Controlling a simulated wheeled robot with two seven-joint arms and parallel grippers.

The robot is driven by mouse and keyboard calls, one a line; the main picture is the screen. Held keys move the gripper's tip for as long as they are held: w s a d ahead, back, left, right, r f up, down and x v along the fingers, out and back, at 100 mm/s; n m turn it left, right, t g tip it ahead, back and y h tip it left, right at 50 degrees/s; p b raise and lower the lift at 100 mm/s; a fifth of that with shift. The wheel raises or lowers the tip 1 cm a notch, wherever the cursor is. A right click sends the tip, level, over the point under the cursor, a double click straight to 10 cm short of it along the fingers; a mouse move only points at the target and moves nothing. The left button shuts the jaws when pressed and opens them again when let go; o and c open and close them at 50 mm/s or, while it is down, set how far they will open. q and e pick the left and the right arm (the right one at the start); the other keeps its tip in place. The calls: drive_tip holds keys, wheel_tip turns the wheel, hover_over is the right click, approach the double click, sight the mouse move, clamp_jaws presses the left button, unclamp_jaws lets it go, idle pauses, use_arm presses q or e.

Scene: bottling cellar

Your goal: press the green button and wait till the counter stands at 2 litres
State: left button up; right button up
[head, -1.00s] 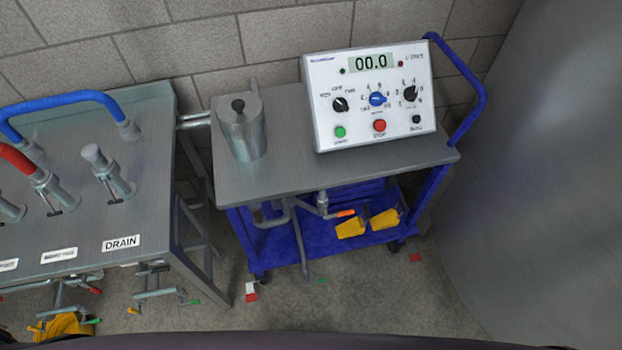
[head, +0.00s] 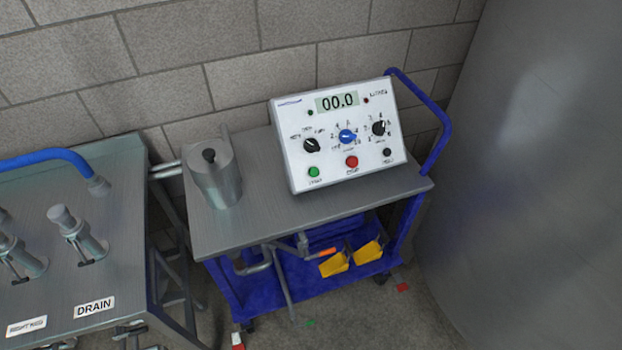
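The white control box (head: 338,135) stands tilted on the metal top of a blue cart. Its counter display (head: 338,101) reads 00.0. The green button (head: 314,172) is at the lower left of the panel, and nothing touches it. A red button (head: 351,162) sits to its right. Three knobs, one of them blue (head: 347,136), form a row above the buttons. Neither of my grippers shows in the head view.
A steel canister (head: 213,178) stands left of the box on the cart top (head: 260,222). A metal bench with a DRAIN label (head: 94,307) and valve stubs is at the left. A large grey curved surface (head: 540,190) fills the right.

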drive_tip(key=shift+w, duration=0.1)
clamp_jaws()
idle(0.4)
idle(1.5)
